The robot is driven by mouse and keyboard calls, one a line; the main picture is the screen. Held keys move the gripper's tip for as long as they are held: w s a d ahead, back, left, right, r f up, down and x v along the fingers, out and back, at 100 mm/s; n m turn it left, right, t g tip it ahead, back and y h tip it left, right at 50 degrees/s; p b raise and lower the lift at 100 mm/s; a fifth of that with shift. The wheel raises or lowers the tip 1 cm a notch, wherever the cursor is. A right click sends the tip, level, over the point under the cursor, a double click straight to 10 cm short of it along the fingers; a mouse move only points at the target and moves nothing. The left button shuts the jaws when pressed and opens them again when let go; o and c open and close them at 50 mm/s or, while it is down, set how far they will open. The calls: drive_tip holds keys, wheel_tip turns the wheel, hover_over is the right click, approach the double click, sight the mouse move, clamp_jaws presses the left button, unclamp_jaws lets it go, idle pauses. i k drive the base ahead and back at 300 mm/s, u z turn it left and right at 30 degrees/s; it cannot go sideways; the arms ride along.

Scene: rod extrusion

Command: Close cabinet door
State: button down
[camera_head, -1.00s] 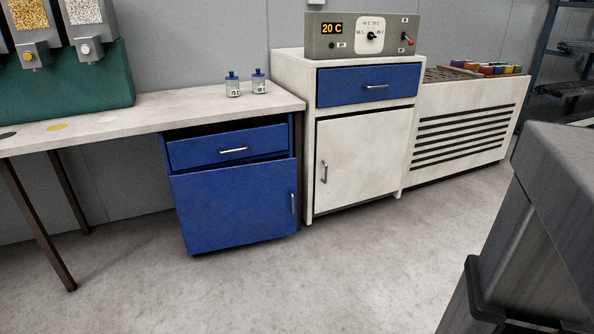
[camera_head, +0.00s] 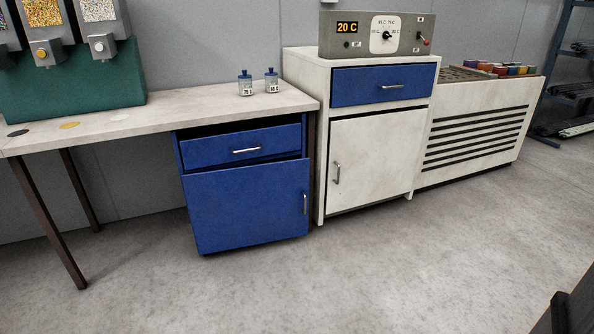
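A blue cabinet under the worktop has a blue lower door (camera_head: 246,207) with an upright handle (camera_head: 305,204) near its right edge. A dark gap shows along the door's top edge; I cannot tell whether it is fully shut or slightly ajar. Above it is a blue drawer (camera_head: 215,151) with a dark gap over its front. To the right, a white cabinet has a white door (camera_head: 375,160) that looks shut, with its handle (camera_head: 337,173) at the left edge. Its blue drawer (camera_head: 358,89) sits above. My gripper is not in view.
The worktop (camera_head: 190,112) carries two small blue-capped bottles (camera_head: 246,88). A control box (camera_head: 352,38) reading 20 C stands on the white cabinet. A slatted white unit (camera_head: 475,135) stands at the right. The table's dark legs (camera_head: 48,222) are at left. The floor (camera_head: 380,275) in front is clear.

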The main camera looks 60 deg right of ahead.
sight(239, 207)
drive_tip(key=u, duration=0.05)
drive_tip(key=i, duration=1)
drive_tip(key=z, duration=0.05)
